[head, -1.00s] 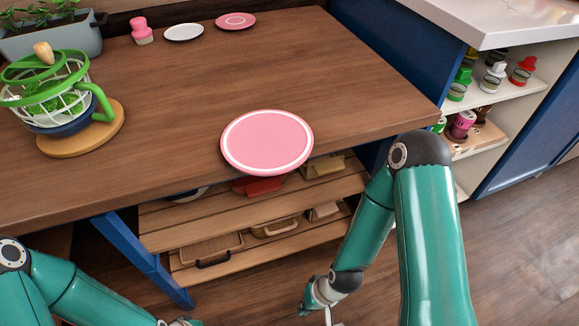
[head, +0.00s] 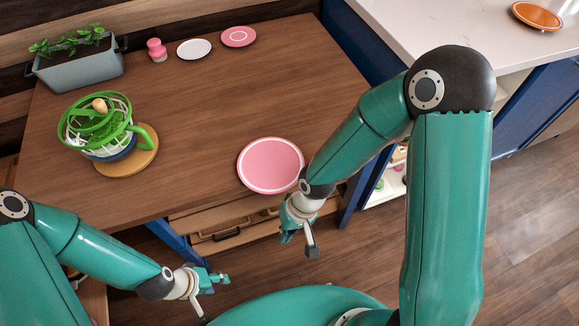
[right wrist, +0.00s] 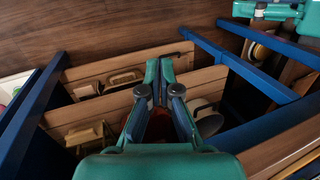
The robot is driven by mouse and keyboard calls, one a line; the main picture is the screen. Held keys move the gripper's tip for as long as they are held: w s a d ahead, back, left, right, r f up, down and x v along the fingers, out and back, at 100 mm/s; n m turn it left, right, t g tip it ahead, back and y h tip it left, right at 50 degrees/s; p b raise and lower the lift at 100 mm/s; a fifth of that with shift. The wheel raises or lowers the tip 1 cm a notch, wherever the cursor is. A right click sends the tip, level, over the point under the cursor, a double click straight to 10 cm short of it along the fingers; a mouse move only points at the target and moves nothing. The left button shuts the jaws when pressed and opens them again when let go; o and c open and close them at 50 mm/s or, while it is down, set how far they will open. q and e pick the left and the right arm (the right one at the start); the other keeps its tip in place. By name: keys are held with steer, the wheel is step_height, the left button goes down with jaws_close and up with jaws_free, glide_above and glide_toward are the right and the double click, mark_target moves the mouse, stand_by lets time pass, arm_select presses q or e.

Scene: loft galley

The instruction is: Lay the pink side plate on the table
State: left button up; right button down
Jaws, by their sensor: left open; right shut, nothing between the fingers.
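A pink plate (head: 271,165) with a white ring lies flat at the table's front edge, its near rim at or slightly over the edge. A smaller pink plate (head: 238,37) lies at the back of the table (head: 200,110). My right gripper (head: 300,238) is just in front of and below the near plate, apart from it. In the right wrist view, its fingers (right wrist: 160,72) are shut and empty, above the shelves. My left gripper (head: 222,279) is open and empty, low in front of the table, left of the right one.
A white plate (head: 194,48), a pink shaker-like item (head: 157,49) and a grey planter (head: 79,70) stand at the back. A green-and-white basket (head: 105,130) sits on a round wooden board (head: 127,165). Slatted shelves (head: 220,215) are under the table. The table's middle is clear.

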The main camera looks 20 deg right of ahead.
step_height(320, 180, up, 21)
steer(key=d+h+p, duration=0.2)
steer(key=h+p, duration=0.1)
steer(key=h, duration=0.1)
step_height(320, 180, down, 11)
steer(key=b, duration=0.2)
arm_select(q)
steer(key=shift+r+p, duration=1)
steer(key=shift+r, duration=1.5)
arm_select(e)
steer(key=shift+n+t, duration=0.3)
steer(key=shift+w+a+r, duration=0.1)
steer(key=shift+w+r, duration=0.05)
steer(key=shift+w, duration=0.65)
steer(key=shift+w+r, duration=0.2)
steer(key=shift+w, duration=0.55)
steer(key=shift+w+a+r, duration=0.1)
steer(key=shift+w+r, duration=0.05)
steer(key=shift+w, duration=0.65)
steer(key=shift+d, duration=0.1)
